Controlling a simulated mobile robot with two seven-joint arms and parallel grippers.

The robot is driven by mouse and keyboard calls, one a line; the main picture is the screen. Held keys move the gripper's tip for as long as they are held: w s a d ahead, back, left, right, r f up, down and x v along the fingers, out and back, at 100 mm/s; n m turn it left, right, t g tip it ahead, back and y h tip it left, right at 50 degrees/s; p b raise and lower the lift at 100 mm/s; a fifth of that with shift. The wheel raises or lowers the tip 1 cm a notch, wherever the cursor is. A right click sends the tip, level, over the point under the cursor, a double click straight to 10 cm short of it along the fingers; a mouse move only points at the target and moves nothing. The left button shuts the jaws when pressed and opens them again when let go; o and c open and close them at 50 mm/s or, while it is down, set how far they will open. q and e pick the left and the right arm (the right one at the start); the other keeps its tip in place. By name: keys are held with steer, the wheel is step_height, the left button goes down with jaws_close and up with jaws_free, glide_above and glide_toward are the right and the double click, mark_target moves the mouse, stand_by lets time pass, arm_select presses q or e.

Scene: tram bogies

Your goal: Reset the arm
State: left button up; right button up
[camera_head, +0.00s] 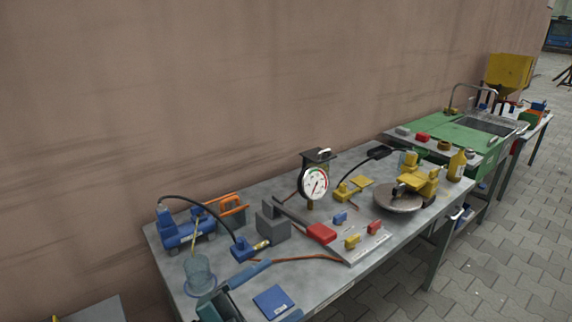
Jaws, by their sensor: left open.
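I cannot make out either of my arms or grippers in the head view. No gripper shows at the bench, and none is seen holding anything. The grey metal workbench (335,272) runs diagonally through the middle of the picture.
The bench holds a blue pump-like device (186,232), a clear container (199,276), a round gauge (314,184), small coloured blocks, and a yellow device (420,181) on a round disc (396,203). A wall (130,120) stands behind. Paved floor (490,265) lies open at right.

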arm_select(q)
steer(key=a+f+n+t+y, duration=0.75)
steer(key=n+y, duration=0.25)
steer(key=n, duration=0.4)
steer(key=s+a+f+n+g+y, duration=0.2)
steer(key=s+f+n+g+y, duration=0.1)
steer(key=s+f, duration=0.2)
steer(key=s+a+f+n+g+y, duration=0.2)
steer(key=s+f, duration=0.3)
steer(key=f, duration=0.5)
steer(key=shift+s+a+n+g+y+p, duration=0.3)
steer(key=shift+n+g+y+p, duration=0.2)
steer(key=shift+n+g, duration=0.3)
steer(key=shift+c, duration=0.5)
